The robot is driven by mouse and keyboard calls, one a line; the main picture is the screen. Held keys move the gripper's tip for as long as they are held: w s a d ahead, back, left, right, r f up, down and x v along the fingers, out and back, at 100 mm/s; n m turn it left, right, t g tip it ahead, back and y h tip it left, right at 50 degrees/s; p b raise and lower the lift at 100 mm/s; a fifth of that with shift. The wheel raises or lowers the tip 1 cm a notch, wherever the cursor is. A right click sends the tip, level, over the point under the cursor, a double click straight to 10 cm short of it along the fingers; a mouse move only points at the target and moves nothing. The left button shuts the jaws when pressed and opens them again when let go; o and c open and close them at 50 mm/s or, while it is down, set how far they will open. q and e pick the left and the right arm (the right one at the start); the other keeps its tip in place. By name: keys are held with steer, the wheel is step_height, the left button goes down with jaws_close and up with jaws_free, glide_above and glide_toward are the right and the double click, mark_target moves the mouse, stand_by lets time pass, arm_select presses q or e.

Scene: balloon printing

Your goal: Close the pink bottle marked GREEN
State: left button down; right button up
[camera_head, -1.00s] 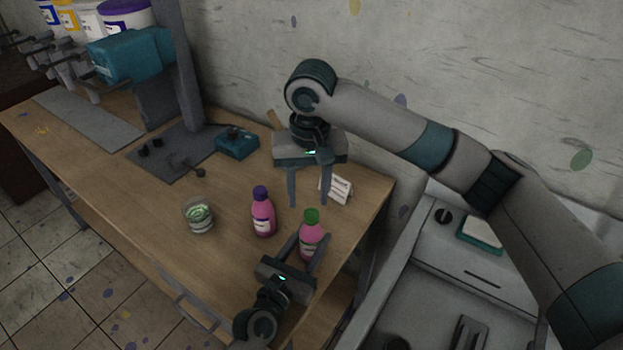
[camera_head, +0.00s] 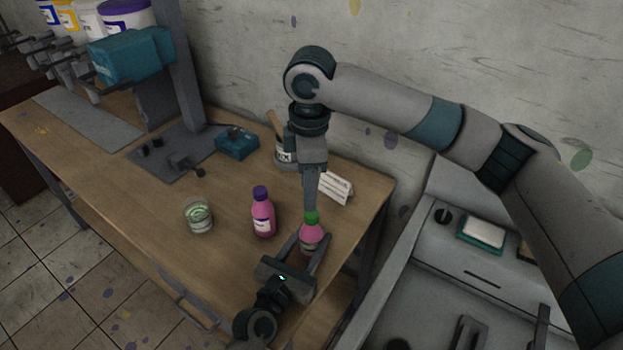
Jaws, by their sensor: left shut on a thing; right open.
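A pink bottle with a green cap (camera_head: 311,233) stands upright near the right end of the wooden table. My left gripper (camera_head: 304,250) is shut on its body from the front. My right gripper (camera_head: 311,203) is above it, pointing down, seen edge-on and open, with its fingertips just at or over the green cap (camera_head: 312,217). I cannot tell whether the fingers touch the cap. A second pink bottle with a purple cap (camera_head: 263,213) stands upright to the left. Any writing on the labels is too small to read.
A glass jar with a green mark (camera_head: 198,215) stands left of the bottles. White cards (camera_head: 335,187) and a pot with a wooden handle (camera_head: 284,158) are behind. A teal box (camera_head: 237,142) and a press-like machine (camera_head: 133,56) are at the back left. The table's front left (camera_head: 130,205) is clear.

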steer(key=n, duration=0.5)
steer(key=r+n, duration=0.1)
steer(key=n, duration=0.1)
steer(key=shift+d, duration=0.15)
steer(key=n, duration=0.4)
steer(key=shift+d+r+n, duration=0.1)
steer(key=shift+r+n, duration=0.1)
steer(key=shift+n, duration=0.1)
steer(key=n, duration=0.3)
steer(key=shift+r, duration=0.15)
steer(key=shift+f, duration=4)
jaws_close()
